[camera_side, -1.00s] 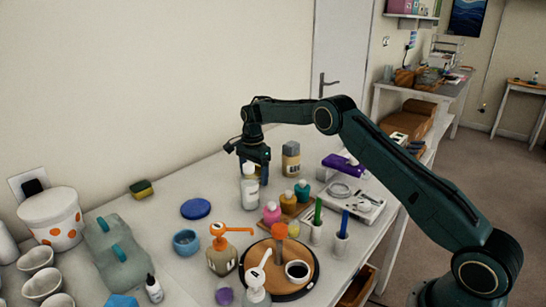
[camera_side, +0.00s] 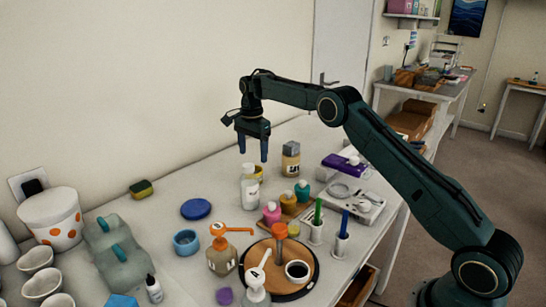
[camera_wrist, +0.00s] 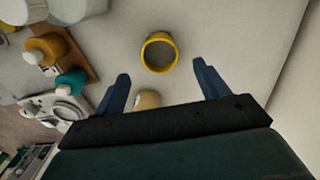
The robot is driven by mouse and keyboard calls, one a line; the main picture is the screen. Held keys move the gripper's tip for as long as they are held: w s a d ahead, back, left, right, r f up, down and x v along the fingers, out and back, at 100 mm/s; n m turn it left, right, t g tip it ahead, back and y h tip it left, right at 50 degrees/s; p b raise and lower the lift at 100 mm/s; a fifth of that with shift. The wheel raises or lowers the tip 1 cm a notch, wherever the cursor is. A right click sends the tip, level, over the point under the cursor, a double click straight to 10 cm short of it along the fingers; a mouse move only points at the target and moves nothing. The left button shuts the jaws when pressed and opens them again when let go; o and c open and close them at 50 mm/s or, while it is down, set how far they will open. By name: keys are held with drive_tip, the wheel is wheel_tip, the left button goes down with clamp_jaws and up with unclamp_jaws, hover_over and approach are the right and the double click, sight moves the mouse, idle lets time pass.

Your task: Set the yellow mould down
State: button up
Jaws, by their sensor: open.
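The yellow mould (camera_wrist: 147,62) is a round, hollow ring standing on the pale bench top in the wrist view. In the side view only a sliver of the mould (camera_side: 259,171) shows behind a white bottle (camera_side: 249,190). My gripper (camera_side: 253,155) is open and empty, raised above the mould. In the wrist view the two blue fingers of my gripper (camera_wrist: 161,68) are spread wide, with the mould apart from both.
A jar with a beige lid (camera_side: 291,160) stands behind the mould to the right. Pink, orange and teal (camera_side: 302,190) bottles stand nearby on the right. A blue lid (camera_side: 195,208) lies to the left, with bare bench around it. A round wooden turntable (camera_side: 309,259) is in front.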

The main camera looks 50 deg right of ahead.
drive_tip(key=shift+r, duration=2)
drive_tip(key=s+a+r+n+t, duration=0.2)
drive_tip(key=s+a+r+n, duration=0.25)
drive_tip(key=s+r, duration=0.5)
drive_tip(key=s+a+r+n+t, duration=0.1)
drive_tip(key=s+a+r+n, duration=0.35)
drive_tip(key=s+r, duration=0.5)
drive_tip(key=s+a+f+n+t, duration=0.1)
drive_tip(key=s+f+n, duration=0.3)
drive_tip(key=s, duration=0.9)
drive_tip(key=s+a+f+n+t, duration=0.1)
drive_tip(key=s+f+n, duration=0.4)
drive_tip(key=s, duration=0.8)
drive_tip(key=shift+a+f+t, duration=0.2)
drive_tip(key=shift+a+t, duration=0.1)
drive_tip(key=shift+a, duration=0.45)
